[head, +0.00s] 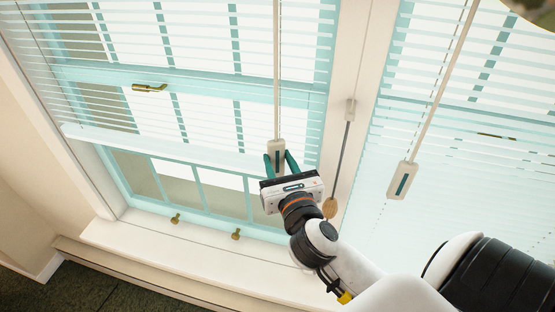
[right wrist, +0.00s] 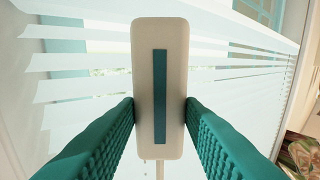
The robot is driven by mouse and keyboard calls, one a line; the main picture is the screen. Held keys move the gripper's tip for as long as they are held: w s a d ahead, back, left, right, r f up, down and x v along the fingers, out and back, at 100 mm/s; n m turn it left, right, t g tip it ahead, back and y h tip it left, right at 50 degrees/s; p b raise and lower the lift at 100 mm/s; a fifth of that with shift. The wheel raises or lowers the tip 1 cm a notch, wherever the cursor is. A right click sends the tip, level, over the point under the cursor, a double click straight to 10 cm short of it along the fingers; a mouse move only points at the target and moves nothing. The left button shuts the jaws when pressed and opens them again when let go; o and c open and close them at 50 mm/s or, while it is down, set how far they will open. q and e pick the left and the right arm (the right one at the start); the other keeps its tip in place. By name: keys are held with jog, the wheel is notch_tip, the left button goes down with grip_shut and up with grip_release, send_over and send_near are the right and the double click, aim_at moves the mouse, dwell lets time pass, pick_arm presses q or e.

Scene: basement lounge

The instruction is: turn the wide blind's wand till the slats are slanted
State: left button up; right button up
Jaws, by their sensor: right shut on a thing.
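The blind (head: 200,75) at the left of the head view hangs over a teal-framed window, its bottom rail (head: 150,140) above the sill. Its slats look roughly level, with clear gaps between them. Its pale wand (head: 276,70) hangs near its right edge and ends in a beige handle with a teal stripe. My right gripper (head: 279,160) is shut on this handle, one teal finger on each side. The handle (right wrist: 173,40) also shows upright between the fingers (right wrist: 160,115) in the right wrist view. My left gripper is not in view.
A second blind (head: 440,140) hangs at the right, with its own wand handle (head: 403,181). Between the blinds, a cord with a wooden tassel (head: 330,208) hangs close beside my right gripper. The white sill (head: 150,245) below is clear.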

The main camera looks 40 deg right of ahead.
jog(key=shift+d+n+y, duration=0.1)
jog(key=shift+n+y, duration=0.4)
jog(key=shift+y, duration=0.2)
jog(key=o, duration=1)
